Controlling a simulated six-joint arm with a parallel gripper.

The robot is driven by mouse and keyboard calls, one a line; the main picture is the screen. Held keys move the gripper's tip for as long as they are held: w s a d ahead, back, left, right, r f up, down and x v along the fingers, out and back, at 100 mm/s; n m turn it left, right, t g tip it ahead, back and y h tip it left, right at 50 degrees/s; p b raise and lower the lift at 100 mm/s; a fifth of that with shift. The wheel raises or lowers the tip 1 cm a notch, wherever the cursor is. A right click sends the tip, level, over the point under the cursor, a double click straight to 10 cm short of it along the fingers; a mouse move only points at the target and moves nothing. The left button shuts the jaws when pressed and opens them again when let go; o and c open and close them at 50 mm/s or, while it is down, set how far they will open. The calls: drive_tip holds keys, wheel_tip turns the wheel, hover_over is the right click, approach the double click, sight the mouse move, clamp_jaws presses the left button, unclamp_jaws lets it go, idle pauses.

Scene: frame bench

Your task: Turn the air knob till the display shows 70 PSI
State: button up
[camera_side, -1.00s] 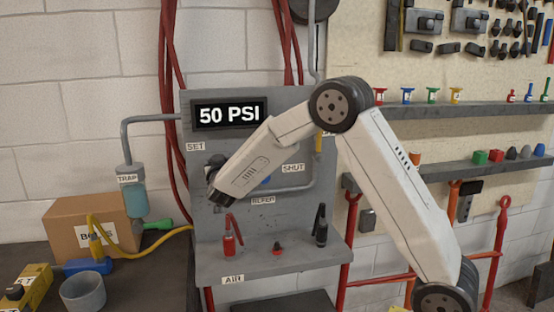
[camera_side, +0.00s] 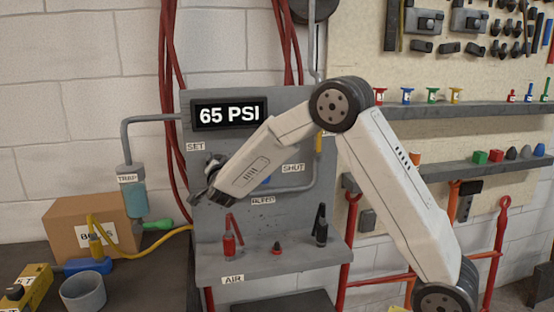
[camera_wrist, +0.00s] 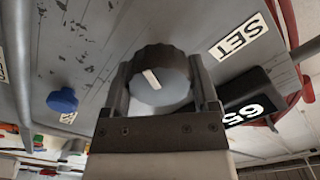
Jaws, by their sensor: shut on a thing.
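The air panel (camera_side: 270,220) is a grey upright board. Its black display (camera_side: 229,115) reads 65 PSI; part of the display (camera_wrist: 248,108) also shows in the wrist view. The dark grey ribbed air knob (camera_wrist: 159,76) has a pale pointer mark and sits near the SET label (camera_wrist: 240,37). My gripper (camera_wrist: 162,88) is shut on the knob, one finger on each side of it. In the side view my gripper (camera_side: 207,184) is at the panel's left part, below the SET label, and the knob is mostly hidden behind it.
A blue knob (camera_wrist: 62,100) is on the panel beside my gripper. Red (camera_side: 230,243) and black (camera_side: 320,228) levered items stand on the panel's ledge below. A cardboard box (camera_side: 88,228) and grey cup (camera_side: 83,291) are on the bench at left.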

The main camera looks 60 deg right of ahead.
idle(0.3)
drive_tip(key=o, duration=1.1)
drive_tip(key=shift+v, duration=3.9)
drive_tip(key=shift+a, duration=0.1)
